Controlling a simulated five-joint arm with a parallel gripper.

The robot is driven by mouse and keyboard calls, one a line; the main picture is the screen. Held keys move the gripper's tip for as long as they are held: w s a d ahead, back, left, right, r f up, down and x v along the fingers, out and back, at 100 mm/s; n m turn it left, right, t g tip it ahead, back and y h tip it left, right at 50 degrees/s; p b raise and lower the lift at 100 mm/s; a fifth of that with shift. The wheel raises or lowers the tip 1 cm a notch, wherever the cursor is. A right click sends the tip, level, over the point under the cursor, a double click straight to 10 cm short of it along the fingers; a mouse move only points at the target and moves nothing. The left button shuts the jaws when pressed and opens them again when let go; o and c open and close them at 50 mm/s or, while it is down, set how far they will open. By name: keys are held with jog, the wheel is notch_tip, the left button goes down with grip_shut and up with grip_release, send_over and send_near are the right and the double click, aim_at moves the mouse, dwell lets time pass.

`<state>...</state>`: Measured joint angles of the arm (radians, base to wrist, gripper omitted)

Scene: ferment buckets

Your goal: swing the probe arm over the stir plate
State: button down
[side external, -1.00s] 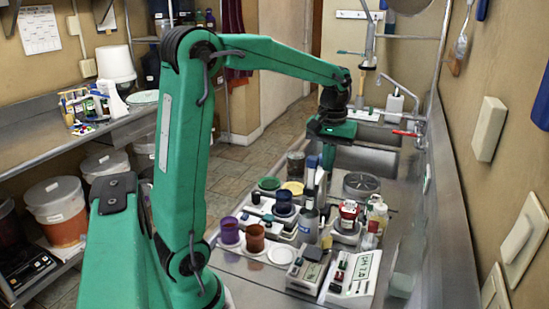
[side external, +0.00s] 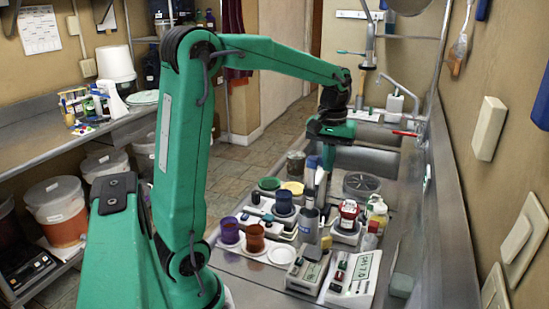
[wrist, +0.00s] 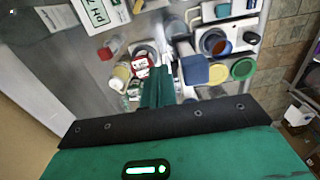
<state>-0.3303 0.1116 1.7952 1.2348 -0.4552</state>
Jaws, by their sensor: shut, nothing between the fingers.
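My gripper (side external: 328,160) hangs pointing down over the bench, at the far side of the group of items. Its green fingers are closed and empty in the wrist view (wrist: 159,86). An upright piece with a blue top (side external: 311,163) stands close to the left of the fingers; it looks like part of the probe arm, but I cannot be sure. A blue block (wrist: 195,70) shows right of the fingers in the wrist view. A red-labelled jar (side external: 348,210) stands on a white base (side external: 345,236), apparently the stir plate, to the gripper's right. I cannot tell whether the fingers touch anything.
A white meter (side external: 353,276) marked pH stands at the front. Purple (side external: 230,231) and brown cups (side external: 254,238) are at the left; green (side external: 269,184) and yellow lids (side external: 292,188) lie behind. A grey cylinder (side external: 309,222) stands mid-group. A sink (side external: 375,158) lies beyond.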

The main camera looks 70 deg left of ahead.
aim_at(315, 159)
jog(key=shift+s+a, duration=0.1)
jog(key=shift+s, duration=0.05)
jog(key=shift+s+a, duration=0.45)
jog(key=shift+s, duration=0.15)
jog(key=shift+s+a, duration=0.4)
jog(key=shift+s, duration=0.2)
jog(key=shift+s+a, duration=1.1)
jog(key=shift+a, duration=0.25)
jog(key=shift+s+a, duration=0.4)
jog(key=shift+a, duration=0.3)
jog(key=shift+s+a, duration=0.35)
jog(key=shift+a, duration=0.3)
